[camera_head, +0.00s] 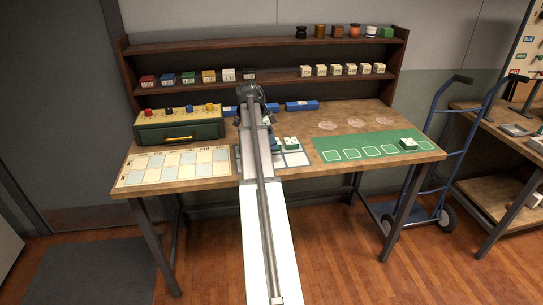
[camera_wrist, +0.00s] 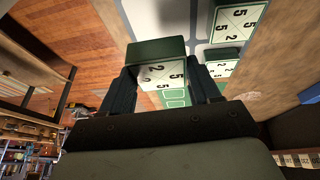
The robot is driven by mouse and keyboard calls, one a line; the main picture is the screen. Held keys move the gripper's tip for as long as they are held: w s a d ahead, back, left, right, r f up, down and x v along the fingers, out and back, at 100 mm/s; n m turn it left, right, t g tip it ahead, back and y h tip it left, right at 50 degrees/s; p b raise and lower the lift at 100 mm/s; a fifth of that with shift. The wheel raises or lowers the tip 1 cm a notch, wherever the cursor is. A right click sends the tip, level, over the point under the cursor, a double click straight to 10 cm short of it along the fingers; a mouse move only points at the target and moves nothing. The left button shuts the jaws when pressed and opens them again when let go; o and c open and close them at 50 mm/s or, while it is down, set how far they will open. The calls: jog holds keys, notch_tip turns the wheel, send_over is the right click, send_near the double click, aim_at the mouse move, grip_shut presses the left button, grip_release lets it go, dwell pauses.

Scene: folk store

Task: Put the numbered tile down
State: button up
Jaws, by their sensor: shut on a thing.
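The numbered tile (camera_wrist: 156,50) is a green block with a white face bearing the digits 2 and 5. It sits between the two dark fingers of my gripper (camera_wrist: 163,78), which is shut on it in the wrist view. Two similar white-faced tiles show to the right in that view, one higher (camera_wrist: 240,22) and one lower (camera_wrist: 221,68). In the head view, green-and-white tiles (camera_head: 290,142) stand on a grey board (camera_head: 298,159) beside my arm. My arm hides much of my gripper there, and I cannot make out the held tile.
A green mat (camera_head: 350,155) with a row of outlined squares lies at right, with a white-topped tile (camera_head: 408,143) at its right end. A pale grid card (camera_head: 150,170) lies at left below a dark green box (camera_head: 180,132). Shelves (camera_head: 210,86) with small blocks stand behind.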

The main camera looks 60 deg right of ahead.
jog(key=shift+f, duration=3.25)
jog(key=o, duration=1.3)
jog(key=v, duration=1.2)
